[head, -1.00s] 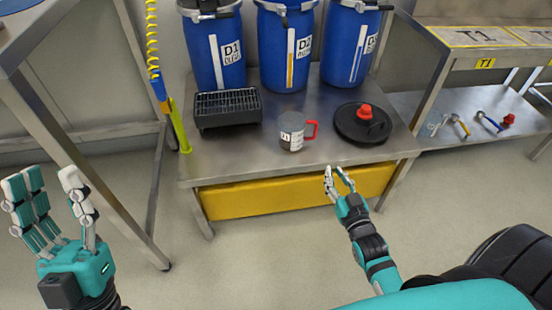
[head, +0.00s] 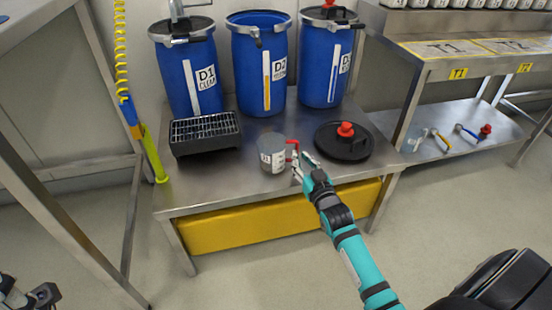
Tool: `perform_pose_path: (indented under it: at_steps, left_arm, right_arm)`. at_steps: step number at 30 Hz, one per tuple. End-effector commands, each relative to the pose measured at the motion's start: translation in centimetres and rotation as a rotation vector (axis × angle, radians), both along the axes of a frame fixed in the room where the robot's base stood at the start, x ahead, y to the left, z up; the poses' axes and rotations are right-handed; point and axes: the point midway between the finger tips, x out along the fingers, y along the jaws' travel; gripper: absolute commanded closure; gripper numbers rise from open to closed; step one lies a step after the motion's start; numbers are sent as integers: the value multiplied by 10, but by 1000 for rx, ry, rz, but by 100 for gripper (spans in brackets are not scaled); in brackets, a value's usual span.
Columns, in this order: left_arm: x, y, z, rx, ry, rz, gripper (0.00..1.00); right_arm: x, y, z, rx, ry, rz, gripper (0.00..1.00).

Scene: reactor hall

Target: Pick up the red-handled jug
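The red-handled jug (head: 271,153) is a grey see-through cup with a white label. It stands upright on the steel table, its red handle (head: 294,146) pointing right. My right gripper (head: 302,168) is at the handle side of the jug, with its pale fingers spread and overlapping the lower part of the handle in the head view. Whether they touch it I cannot tell. The jug still rests on the table. Part of my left gripper (head: 28,296) shows at the bottom left corner, cut off by the frame edge, its fingers unclear.
On the same table (head: 215,192) stand a black grill-topped box (head: 205,135) left of the jug, a black lid with a red knob (head: 344,141) to the right, and three blue drums (head: 258,64) behind. A lower shelf (head: 465,130) with tools is at right.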

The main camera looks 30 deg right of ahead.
Motion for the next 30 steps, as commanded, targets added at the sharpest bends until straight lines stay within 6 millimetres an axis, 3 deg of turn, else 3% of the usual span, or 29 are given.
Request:
perform_pose_path:
  at_steps: [9, 17, 21, 30]
  left_arm:
    - [5, -2, 10, 5, -85, 4, 60]
    - [5, -2, 12, 6, -85, 4, 60]
    - [5, -2, 12, 6, -85, 4, 60]
    - [5, -2, 12, 6, -85, 4, 60]
  right_arm:
    - [39, -8, -2, 0, -2, 1, 83]
    - [41, -8, 0, 0, -1, 1, 85]
    - [41, -8, 0, 0, -1, 0, 100]
    - [40, -8, 0, 0, -1, 0, 100]
